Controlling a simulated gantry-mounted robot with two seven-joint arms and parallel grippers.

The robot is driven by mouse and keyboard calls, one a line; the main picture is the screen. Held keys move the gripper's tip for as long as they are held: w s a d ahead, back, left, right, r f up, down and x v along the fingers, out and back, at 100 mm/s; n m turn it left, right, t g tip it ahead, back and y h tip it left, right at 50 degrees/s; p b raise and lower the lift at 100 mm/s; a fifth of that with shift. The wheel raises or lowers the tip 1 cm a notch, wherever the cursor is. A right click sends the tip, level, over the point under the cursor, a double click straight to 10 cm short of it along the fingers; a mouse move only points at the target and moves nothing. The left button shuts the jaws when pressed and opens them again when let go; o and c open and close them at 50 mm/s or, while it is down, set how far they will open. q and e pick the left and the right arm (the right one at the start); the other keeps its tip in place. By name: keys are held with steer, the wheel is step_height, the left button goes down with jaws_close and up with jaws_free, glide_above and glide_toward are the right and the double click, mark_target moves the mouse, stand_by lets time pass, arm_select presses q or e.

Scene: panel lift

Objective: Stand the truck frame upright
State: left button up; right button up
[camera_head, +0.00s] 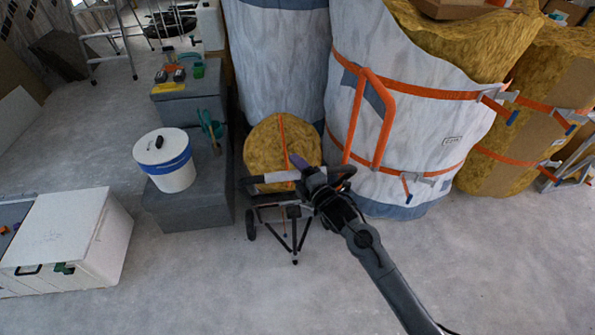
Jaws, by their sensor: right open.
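A dark tubular frame with wheels (251,224), which looks like the truck frame, stands on the floor at the centre of the head view. A light crossbar runs along its top, and thin black legs reach down in front. Whether it leans or stands straight is hard to tell from above. A round yellow roll end with an orange strap (265,150) is right behind it. My right gripper (302,168) is open at the top right of the frame. Its wrist hides part of the frame, and contact cannot be told. My left gripper is out of view.
Large wrapped rolls (430,135) with orange straps stand behind and right, an orange tube loop (386,125) against one. A white bucket (168,168) sits on a grey block (190,215) to the left. A white box (75,235) is at far left. The front floor is clear.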

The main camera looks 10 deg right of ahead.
jaws_close()
steer(key=w+r+g+b, duration=0.1)
steer(key=w+r+b, duration=0.1)
steer(key=w, duration=0.7)
steer(key=shift+w+a+r+m+g, duration=0.2)
steer(key=shift+w+r+m+g, duration=0.05)
steer(key=shift+r+m+g, duration=0.1)
